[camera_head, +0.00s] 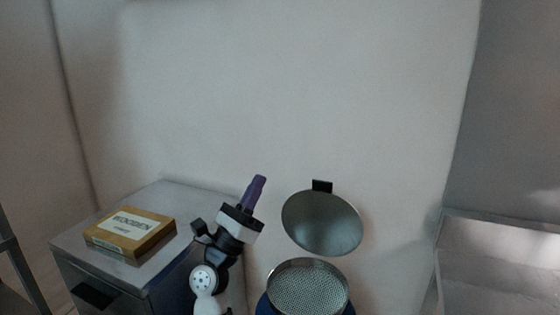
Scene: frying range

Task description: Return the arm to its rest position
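My arm rises from the bottom edge, left of centre, in the head view. My gripper (256,188) is at its upper end and points up and slightly right, with a purple narrow part at its tip. It is in front of the pale wall, between the metal cabinet and the round open vessel. The frame does not show clearly whether the fingers are apart or together, or whether the purple part is a finger or something held.
A metal cabinet (82,240) stands at the left with a yellow-brown box (152,243) lying on top. A round vessel (310,288) with a perforated inside stands right of my arm, its round lid (322,222) raised. A grey metal surface (500,260) is at the right.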

